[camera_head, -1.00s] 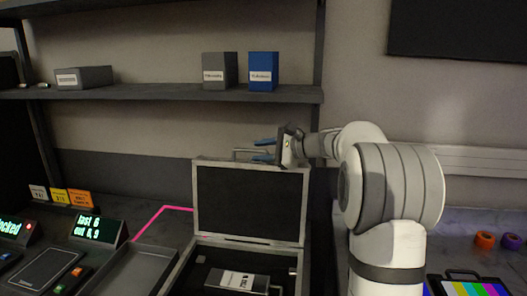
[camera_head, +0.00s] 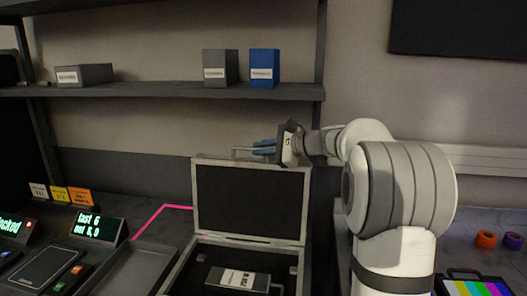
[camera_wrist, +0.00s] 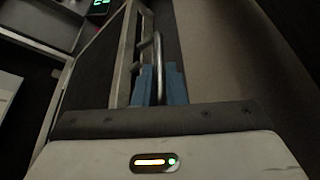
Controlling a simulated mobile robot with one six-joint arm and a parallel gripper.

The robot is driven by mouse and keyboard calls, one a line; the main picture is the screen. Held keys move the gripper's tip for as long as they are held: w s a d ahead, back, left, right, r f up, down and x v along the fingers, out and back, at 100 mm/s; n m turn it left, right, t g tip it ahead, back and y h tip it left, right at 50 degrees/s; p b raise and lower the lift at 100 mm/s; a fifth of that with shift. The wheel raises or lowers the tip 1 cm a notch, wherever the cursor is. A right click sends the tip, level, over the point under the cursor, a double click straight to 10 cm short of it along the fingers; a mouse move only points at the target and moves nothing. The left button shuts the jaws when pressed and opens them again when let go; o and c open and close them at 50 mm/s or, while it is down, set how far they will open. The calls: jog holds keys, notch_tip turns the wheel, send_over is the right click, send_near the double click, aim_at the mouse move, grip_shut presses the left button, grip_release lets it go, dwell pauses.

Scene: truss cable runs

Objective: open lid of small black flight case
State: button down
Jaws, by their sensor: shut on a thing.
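The small black flight case (camera_head: 197,257) stands on the bench with its lid (camera_head: 250,203) raised to about upright, its dark inner face toward me. A labelled grey box (camera_head: 238,279) with a handle lies inside the case. My gripper (camera_head: 264,147) is at the top edge of the lid, with its blue fingers shut on the lid's metal handle (camera_head: 240,150). In the wrist view the blue fingers (camera_wrist: 160,88) close around the handle bar (camera_wrist: 159,58), beside the lid's edge.
A shelf (camera_head: 160,92) above holds a dark grey box (camera_head: 220,67), a blue box (camera_head: 264,68) and a flat grey box (camera_head: 84,75). A grey tray (camera_head: 128,270) lies left of the case. Lit displays (camera_head: 97,224) stand farther left. Orange and purple rings (camera_head: 486,239) lie at right.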

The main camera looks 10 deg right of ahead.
aim_at(261, 178)
jog(key=s, duration=0.1)
jog(key=s+b, duration=0.1)
jog(key=s+a+b, duration=0.1)
jog(key=shift+f, duration=0.25)
jog(key=shift+s+a+r+n+t+b, duration=0.2)
jog(key=shift+s+b, duration=0.1)
jog(key=shift+b, duration=0.1)
jog(key=shift+s+a+r+n+t+b, duration=0.1)
jog(key=shift+s+n+b, duration=0.1)
jog(key=shift+s+b, duration=0.15)
jog(key=shift+f, duration=0.1)
